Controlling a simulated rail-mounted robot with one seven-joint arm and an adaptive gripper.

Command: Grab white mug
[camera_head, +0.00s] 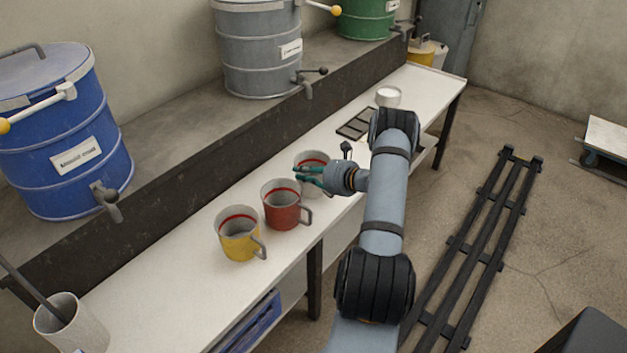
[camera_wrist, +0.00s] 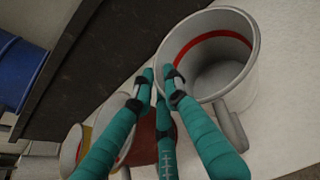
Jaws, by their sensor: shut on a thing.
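The white mug (camera_head: 312,158) stands on the white bench, behind my gripper in the head view. In the wrist view the white mug (camera_wrist: 213,62) has a red line inside and a grey handle at its lower right. My gripper (camera_head: 301,174) is at the mug's near side. Its teal fingers (camera_wrist: 164,85) are closed on the mug's rim wall in the wrist view. Part of the mug is hidden by the fingers in the head view.
A red mug (camera_head: 286,207) and a yellow mug (camera_head: 238,236) stand close by on the bench (camera_head: 183,290). Blue (camera_head: 62,130), grey (camera_head: 259,50) and green (camera_head: 366,18) drums with taps stand on the ledge behind. A white container (camera_head: 388,97) is farther along the bench.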

